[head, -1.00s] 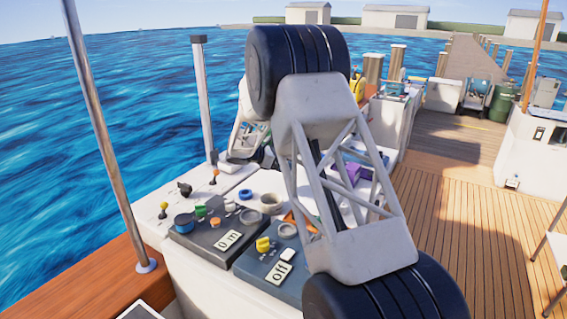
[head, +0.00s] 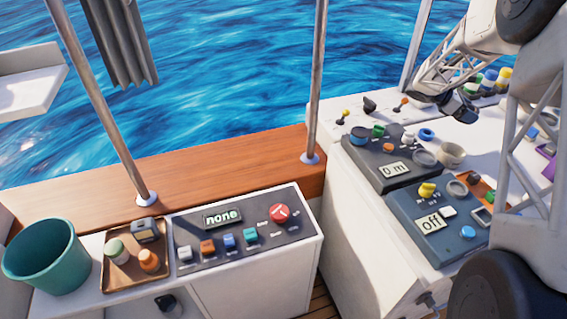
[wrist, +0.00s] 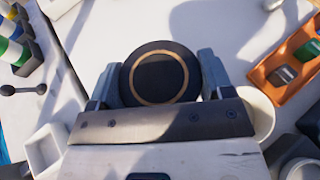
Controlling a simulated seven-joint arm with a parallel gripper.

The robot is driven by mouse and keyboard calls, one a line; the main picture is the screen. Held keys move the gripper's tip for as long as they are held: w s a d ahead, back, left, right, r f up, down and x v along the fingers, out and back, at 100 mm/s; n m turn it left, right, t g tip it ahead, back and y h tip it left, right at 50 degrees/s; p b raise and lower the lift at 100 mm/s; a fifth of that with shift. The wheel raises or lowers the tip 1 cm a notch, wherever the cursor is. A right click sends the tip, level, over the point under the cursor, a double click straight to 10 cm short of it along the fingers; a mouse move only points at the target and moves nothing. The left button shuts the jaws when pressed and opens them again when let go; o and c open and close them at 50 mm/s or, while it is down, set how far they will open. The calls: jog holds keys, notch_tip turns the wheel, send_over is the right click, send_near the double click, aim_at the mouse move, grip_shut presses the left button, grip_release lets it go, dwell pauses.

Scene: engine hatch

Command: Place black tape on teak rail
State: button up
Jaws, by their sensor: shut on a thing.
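My gripper (wrist: 161,78) is shut on the black tape (wrist: 158,78), a round black roll with a tan ring, seen from above between the two fingers in the wrist view. In the head view, my gripper (head: 452,103) is at the upper right, over the white console top; the tape is hard to make out there. The teak rail (head: 215,170) is a broad reddish-brown plank running along the water side, left of my gripper and well apart from it. Two metal posts stand on it.
A panel reading "none" (head: 250,240), a brown tray (head: 120,280) with small jars and a teal bucket (head: 45,258) stand in front of the rail. Dark control panels (head: 385,165) sit right of it. An orange tray (wrist: 288,90) lies near my gripper. The rail between its posts looks clear.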

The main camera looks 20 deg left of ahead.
jog(key=s+a+n+t+y, duration=0.3)
jog(key=s+a+n, duration=0.15)
jog(key=a, duration=0.75)
jog(key=s+a+n+t+y, duration=0.35)
jog(key=s+a, duration=0.25)
jog(key=a, duration=0.5)
jog(key=s+a+n+t+y, duration=0.2)
jog(key=s+a+n+t, duration=0.25)
jog(key=a, duration=0.75)
jog(key=s+a+f+n+y, duration=0.1)
jog(key=s+a+f, duration=0.4)
jog(key=s, duration=0.3)
jog(key=s+a+f+n+y, duration=0.1)
jog(key=s+a+f+y, duration=0.1)
jog(key=s+a+f, duration=0.3)
jog(key=s+a+f+n+y, duration=0.1)
jog(key=s+a+f+y, duration=0.1)
jog(key=s+a+f, duration=0.3)
jog(key=shift+s+a+f, duration=0.1)
jog(key=shift+s+f, duration=0.45)
jog(key=shift+s, duration=0.45)
jog(key=shift+s+f, duration=0.6)
jog(key=shift+s, duration=0.35)
jog(key=shift+s+a+f, duration=0.1)
jog(key=shift+s+f, duration=0.45)
jog(key=shift+s, duration=0.45)
send_over(266, 166)
jog(key=shift+w+f, duration=0.15)
jog(key=shift+f, duration=0.65)
jog(key=shift+f, duration=1.7)
